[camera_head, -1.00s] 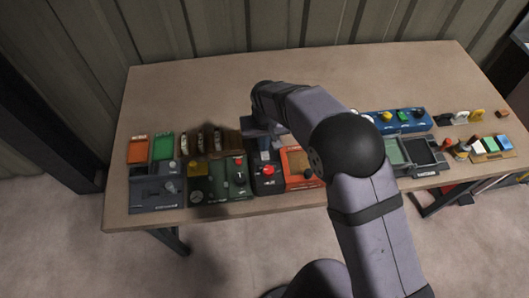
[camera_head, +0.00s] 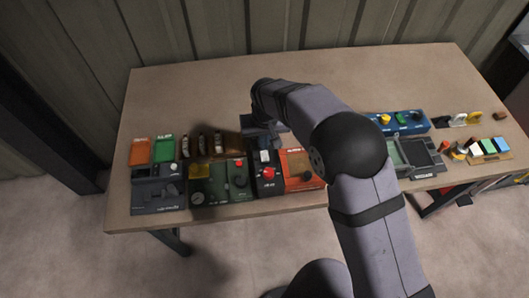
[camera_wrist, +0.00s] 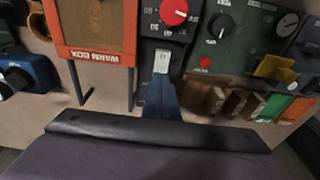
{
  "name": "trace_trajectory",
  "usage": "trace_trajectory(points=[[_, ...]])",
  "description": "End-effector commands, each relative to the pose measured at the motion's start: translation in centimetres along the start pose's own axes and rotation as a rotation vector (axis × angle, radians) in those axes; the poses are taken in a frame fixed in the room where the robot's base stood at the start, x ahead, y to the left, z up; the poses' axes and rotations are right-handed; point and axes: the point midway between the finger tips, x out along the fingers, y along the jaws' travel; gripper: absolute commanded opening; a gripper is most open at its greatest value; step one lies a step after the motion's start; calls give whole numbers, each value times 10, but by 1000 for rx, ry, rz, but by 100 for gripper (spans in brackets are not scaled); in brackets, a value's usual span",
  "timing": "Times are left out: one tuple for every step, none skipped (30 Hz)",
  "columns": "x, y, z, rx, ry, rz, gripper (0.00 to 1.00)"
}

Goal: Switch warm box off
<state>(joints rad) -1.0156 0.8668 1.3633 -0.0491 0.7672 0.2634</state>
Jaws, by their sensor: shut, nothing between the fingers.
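The warm box is an orange-red box (camera_head: 301,168) with a brown panel in the head view, just right of a dark box with a red knob. A dark knob (camera_head: 308,176) shows at its right, close to my arm. In the wrist view the warm box (camera_wrist: 92,54) is upper left, its label upside down and its top cut off by the frame. My gripper (camera_head: 266,138) is above the back of the dark box, left of the warm box. In the wrist view its shut, empty blue-grey fingers (camera_wrist: 162,84) point at a pale plate. The knob's setting is too small to tell.
The dark box (camera_head: 268,182) has a red knob (camera_wrist: 174,12) and a pale plate (camera_wrist: 162,60). A green panel (camera_head: 238,178) stands left of it. Blue (camera_head: 405,122) and grey (camera_head: 424,152) units lie right of my arm. The table's back (camera_head: 200,95) is clear.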

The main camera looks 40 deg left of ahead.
Motion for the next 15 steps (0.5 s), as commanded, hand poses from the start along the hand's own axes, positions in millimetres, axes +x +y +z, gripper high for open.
trace_trajectory(points=[[-7,0,-1,0,1,0,0],[-9,0,-2,0,1,0,0],[-12,0,-2,0,2,0,0],[-14,0,-3,0,2,0,0],[-16,0,-3,0,2,-1,0],[-19,0,-3,0,2,-1,0],[-21,0,-4,0,2,-1,0],[-23,0,-4,0,2,-1,0],[-26,0,-4,0,2,-1,0],[-28,0,-5,0,2,-1,0],[-30,0,-5,0,2,0,0],[-33,0,-6,0,2,0,0],[-35,0,-6,0,1,0,0],[-37,0,-6,0,1,0,0],[-39,0,-6,0,1,0,0]])
